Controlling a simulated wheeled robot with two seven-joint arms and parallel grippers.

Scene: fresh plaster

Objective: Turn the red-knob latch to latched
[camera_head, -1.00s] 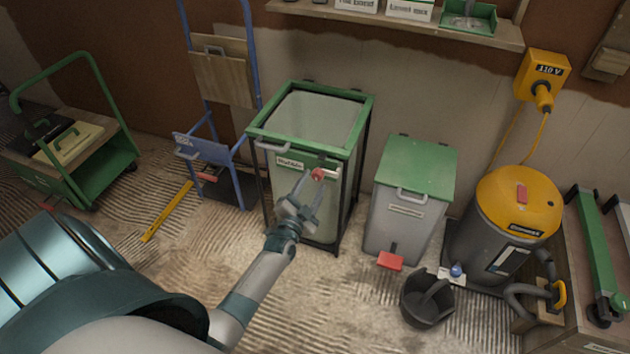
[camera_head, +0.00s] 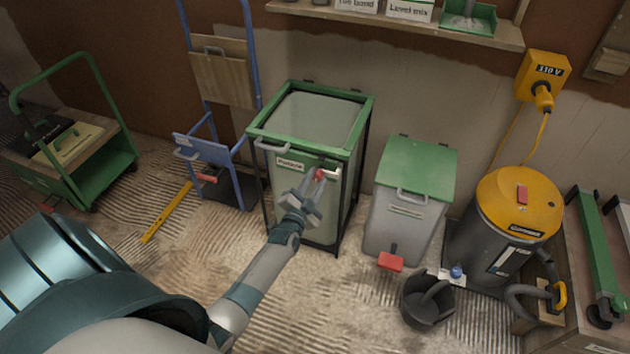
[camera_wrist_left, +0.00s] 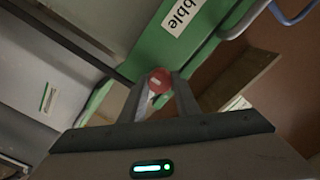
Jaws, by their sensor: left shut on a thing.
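The latch's red knob (camera_head: 320,174) is on the upper front of the green-framed bin (camera_head: 300,147), just below its rim and to the right of its label. My left gripper (camera_head: 313,182) reaches up to it from below, with its fingers around the knob. In the left wrist view the red knob (camera_wrist_left: 159,80) sits between the two fingertips (camera_wrist_left: 160,92), and the gripper is shut on it. The fingers hide part of the latch, so its exact position is hard to tell. My right gripper is not in view.
A grey bin with a green lid (camera_head: 418,168) stands to the right, with a red pedal (camera_head: 390,262) in front. A black bucket (camera_head: 427,302) and a yellow-topped vacuum (camera_head: 518,205) stand further right. A blue hand truck (camera_head: 212,150) and green cart (camera_head: 100,165) are left.

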